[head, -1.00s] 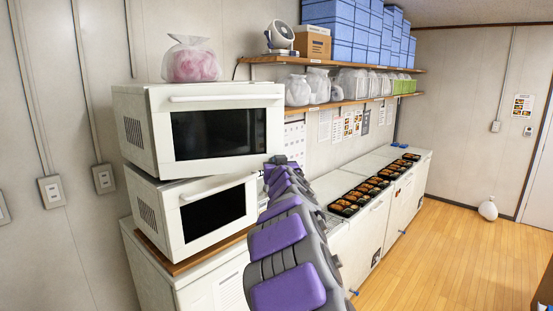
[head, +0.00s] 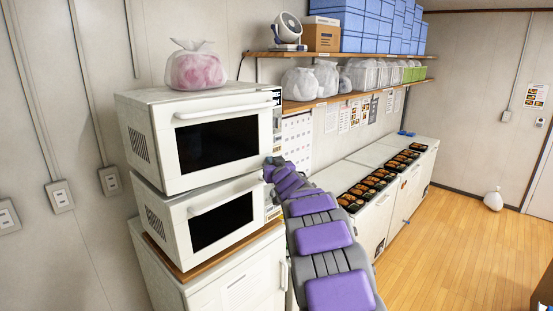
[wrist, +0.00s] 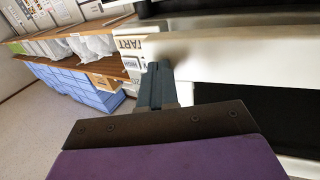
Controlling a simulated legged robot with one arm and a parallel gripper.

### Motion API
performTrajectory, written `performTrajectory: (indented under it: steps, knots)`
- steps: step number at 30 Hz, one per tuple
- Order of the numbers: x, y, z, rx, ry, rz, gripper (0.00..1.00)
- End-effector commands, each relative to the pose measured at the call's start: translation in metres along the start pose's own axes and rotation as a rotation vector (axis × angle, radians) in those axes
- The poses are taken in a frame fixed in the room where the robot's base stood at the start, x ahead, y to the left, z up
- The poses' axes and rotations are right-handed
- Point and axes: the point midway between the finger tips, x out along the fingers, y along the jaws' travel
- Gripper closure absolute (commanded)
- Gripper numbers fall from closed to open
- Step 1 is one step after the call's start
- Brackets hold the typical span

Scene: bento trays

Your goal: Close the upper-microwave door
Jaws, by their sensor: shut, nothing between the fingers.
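The upper microwave (head: 148,140) is a white box stacked on the lower microwave (head: 170,225). Its door (head: 215,146) has a dark window and a white handle (head: 228,112) along the top. The door lies flat or nearly flat against the front; I cannot tell whether it is fully shut. My gripper (head: 270,168) is at the lower right of this door, its fingertips mostly hidden in the head view. In the wrist view, my shut, empty gripper (wrist: 158,82) is against or very close to a white edge (wrist: 230,60) beside the START label; contact is unclear.
A pink-filled plastic bag (head: 196,68) sits on the upper microwave. A wooden shelf (head: 330,97) with bags runs along the wall to the right. White counters (head: 370,158) with food trays extend behind my arm.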

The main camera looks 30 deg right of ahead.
Motion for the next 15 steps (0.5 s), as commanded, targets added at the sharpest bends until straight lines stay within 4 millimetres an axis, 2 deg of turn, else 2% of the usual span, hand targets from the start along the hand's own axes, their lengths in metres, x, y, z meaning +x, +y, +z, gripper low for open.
performTrajectory:
  steps: [6,15]
  knots:
    - [0.029,-0.011,-0.003,0.000,0.001,-0.001,1.00]
    - [0.053,-0.020,-0.003,0.000,0.004,0.000,1.00]
